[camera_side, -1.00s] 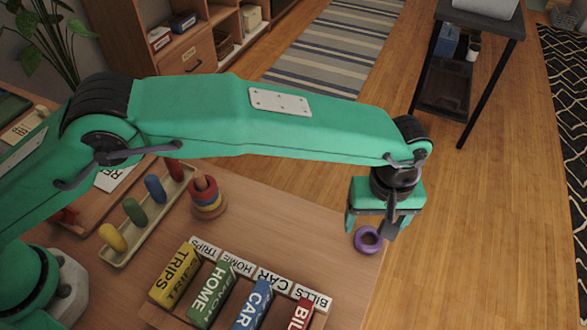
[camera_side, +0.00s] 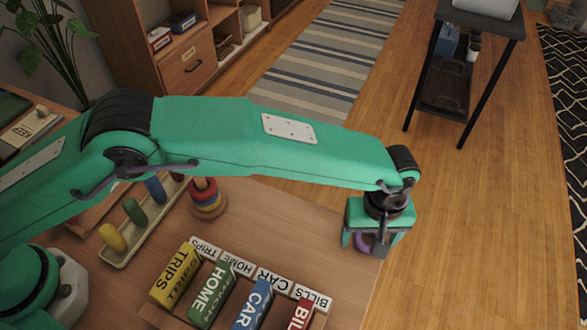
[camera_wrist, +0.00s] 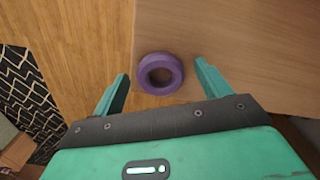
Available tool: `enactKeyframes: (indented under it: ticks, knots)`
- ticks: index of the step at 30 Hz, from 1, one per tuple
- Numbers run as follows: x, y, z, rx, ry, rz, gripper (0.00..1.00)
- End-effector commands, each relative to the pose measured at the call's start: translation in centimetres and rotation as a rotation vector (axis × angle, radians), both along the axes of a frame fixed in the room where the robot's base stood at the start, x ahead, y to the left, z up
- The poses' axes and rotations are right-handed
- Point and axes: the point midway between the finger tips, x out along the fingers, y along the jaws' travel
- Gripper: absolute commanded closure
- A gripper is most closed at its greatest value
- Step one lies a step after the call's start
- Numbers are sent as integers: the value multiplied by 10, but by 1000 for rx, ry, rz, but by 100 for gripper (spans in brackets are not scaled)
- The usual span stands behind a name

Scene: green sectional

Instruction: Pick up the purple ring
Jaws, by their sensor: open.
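The purple ring (camera_side: 362,243) lies flat on the wooden table near its right edge, partly hidden by my gripper in the side view. In the wrist view the whole purple ring (camera_wrist: 160,73) shows, close to the table edge and between the lines of the two fingers, a little beyond their tips. My gripper (camera_side: 365,245) is open and empty, low over the ring. In the wrist view my gripper (camera_wrist: 160,83) has its fingers spread wider than the ring, one to each side.
A stacking-ring toy (camera_side: 207,200) and a tray of coloured pegs (camera_side: 140,225) stand to the left. A box organiser with labels (camera_side: 255,275) sits in front. The table ends just right of the ring, with wooden floor (camera_side: 470,220) beyond.

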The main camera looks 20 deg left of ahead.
Motion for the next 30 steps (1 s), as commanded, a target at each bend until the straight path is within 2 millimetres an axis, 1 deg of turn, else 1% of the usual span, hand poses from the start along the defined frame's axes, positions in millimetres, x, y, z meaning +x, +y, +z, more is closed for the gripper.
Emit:
enactKeyframes:
  ticks: [8, 11, 15, 16, 25, 30]
  knots:
    - [0, 0, 0, 0, 0, 0, 24]
    - [0, 0, 0, 0, 0, 0, 41]
    - [0, 0, 0, 0, 0, 0, 69]
    - [0, 0, 0, 0, 0, 0, 71]
    - [0, 0, 1, 0, 0, 0, 71]
    - [0, 0, 8, 0, 0, 0, 71]
